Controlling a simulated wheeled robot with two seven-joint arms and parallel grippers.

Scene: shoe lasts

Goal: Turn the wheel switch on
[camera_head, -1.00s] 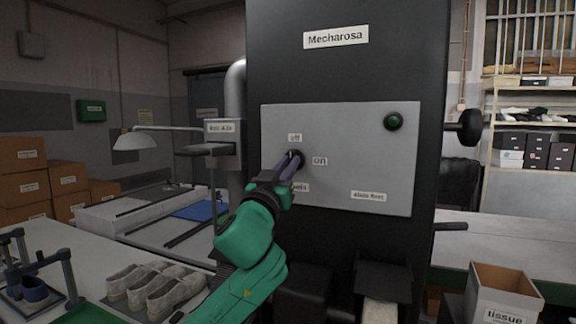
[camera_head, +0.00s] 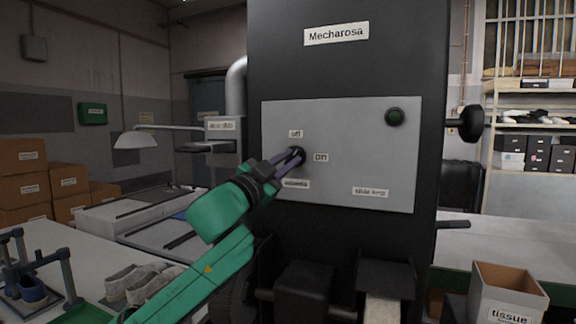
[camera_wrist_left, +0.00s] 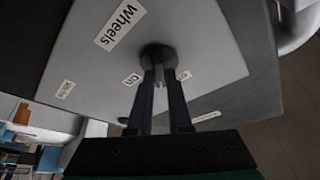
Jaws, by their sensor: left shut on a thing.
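The wheel switch (camera_head: 300,153) is a small dark round knob on the grey panel (camera_head: 345,115) of the black machine. An "off" label (camera_head: 296,134) is above it and an "on" label (camera_head: 321,157) is to its right. My left gripper (camera_head: 292,159) reaches it from the lower left and is shut on it; the fingers hide part of the knob. In the left wrist view the knob (camera_wrist_left: 158,54) sits between the tips of my left gripper (camera_wrist_left: 161,80), near a "Wheels" label (camera_wrist_left: 119,25). Which way the knob points is hard to tell. My right gripper is out of view.
A black handle (camera_head: 469,124) sticks out on the machine's right side. A grey lamp and box (camera_head: 222,130) stand left of it. Shoes (camera_head: 135,280) lie on the table at lower left.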

